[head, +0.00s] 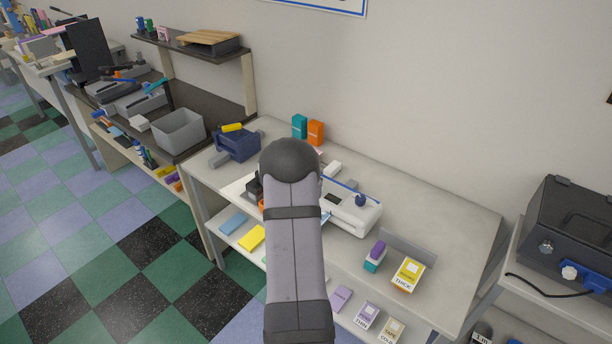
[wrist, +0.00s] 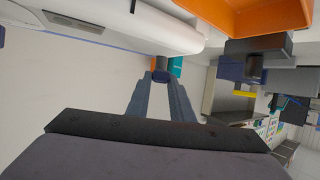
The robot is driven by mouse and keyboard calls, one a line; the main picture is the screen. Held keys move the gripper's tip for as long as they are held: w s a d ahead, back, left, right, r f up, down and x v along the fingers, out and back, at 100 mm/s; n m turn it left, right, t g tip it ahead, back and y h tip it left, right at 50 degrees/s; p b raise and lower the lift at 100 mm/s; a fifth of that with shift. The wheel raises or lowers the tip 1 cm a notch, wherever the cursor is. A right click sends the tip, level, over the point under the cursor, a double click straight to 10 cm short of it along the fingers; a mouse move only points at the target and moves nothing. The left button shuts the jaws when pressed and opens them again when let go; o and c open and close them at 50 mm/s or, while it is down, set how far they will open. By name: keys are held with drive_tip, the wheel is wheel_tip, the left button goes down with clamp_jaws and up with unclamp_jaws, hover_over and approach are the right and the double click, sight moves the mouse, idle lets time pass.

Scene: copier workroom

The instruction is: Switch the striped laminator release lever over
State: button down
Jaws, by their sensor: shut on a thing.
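The white laminator (head: 352,212) stands on the pale table, partly behind my arm in the head view. It has a blue knob (head: 361,200) and a dark panel on top. In the wrist view the laminator's white body (wrist: 130,25) fills the upper left. My gripper (wrist: 160,78) is shut, its fingertips meeting at a small dark cylindrical piece beside the laminator, which appears to be the release lever (wrist: 161,63). Stripes on it cannot be made out, and its base is mostly hidden. My arm hides the gripper and lever in the head view.
An orange object (wrist: 250,15) is close at the upper right of the wrist view. Teal (head: 299,126) and orange (head: 316,132) boxes stand by the wall. A blue device (head: 237,145) is left; a yellow box (head: 408,274) is at the front right.

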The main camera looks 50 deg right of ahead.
idle(0.4)
drive_tip(key=c, duration=1.6)
unclamp_jaws()
drive_tip(key=shift+o, duration=0.2)
drive_tip(key=shift+a, duration=0.1)
drive_tip(key=b+v, duration=0.1)
drive_tip(key=v, duration=0.6)
drive_tip(key=shift+b, duration=0.35)
drive_tip(key=shift+r, duration=0.1)
